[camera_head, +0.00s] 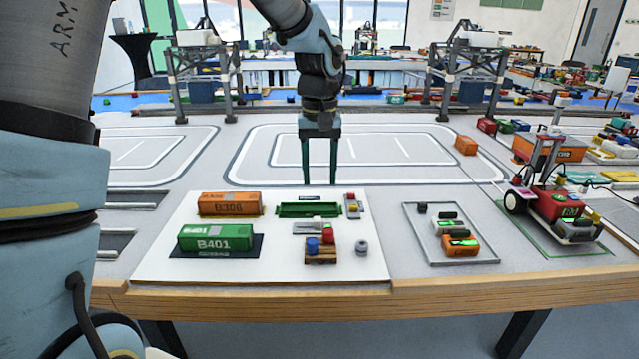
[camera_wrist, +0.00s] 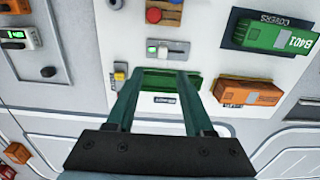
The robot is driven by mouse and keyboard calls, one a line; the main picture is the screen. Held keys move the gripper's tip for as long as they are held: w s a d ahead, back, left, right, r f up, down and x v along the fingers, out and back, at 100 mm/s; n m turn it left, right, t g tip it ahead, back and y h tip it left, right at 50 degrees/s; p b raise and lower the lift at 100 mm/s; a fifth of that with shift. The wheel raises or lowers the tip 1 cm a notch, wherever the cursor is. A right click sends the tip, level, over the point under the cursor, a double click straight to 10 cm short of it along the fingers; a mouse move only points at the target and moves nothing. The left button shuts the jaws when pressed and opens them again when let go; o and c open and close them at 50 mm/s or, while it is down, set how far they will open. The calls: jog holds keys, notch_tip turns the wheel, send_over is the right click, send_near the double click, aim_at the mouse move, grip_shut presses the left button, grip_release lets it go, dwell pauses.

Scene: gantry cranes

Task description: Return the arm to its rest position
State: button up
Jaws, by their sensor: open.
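My gripper (camera_head: 320,180) points down with its two fingers apart and nothing between them. In the head view it hangs above the table, near the far edge of a white board (camera_head: 170,262). In the wrist view the open fingers (camera_wrist: 158,80) frame a green tray (camera_wrist: 193,80), which also shows in the head view (camera_head: 308,210). My arm reaches down from the top of the head view.
On the board are an orange block marked B306 (camera_head: 230,204), a green block marked B401 (camera_head: 215,238), and a wooden block with red and blue knobs (camera_head: 321,257). A grey tray (camera_head: 480,262) and a red vehicle (camera_head: 558,205) stand right. Gantry frames (camera_head: 198,70) stand behind.

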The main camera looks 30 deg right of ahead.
dwell(0.4)
jog(key=w+a+r+n+p, duration=0.1)
jog(key=w+a+p, duration=0.1)
jog(key=a, duration=0.7)
jog(key=w+a+r+n+p, duration=0.1)
jog(key=a, duration=0.9)
jog(key=s+a+n+p, duration=0.1)
jog(key=s+a, duration=0.1)
jog(key=a, duration=0.5)
jog(key=s+a+t+p, duration=0.1)
jog(key=s+a, duration=0.2)
jog(key=a, duration=0.5)
jog(key=shift+a+f+n+t, duration=0.2)
jog(key=shift+n+t, duration=0.1)
jog(key=shift+n, duration=0.1)
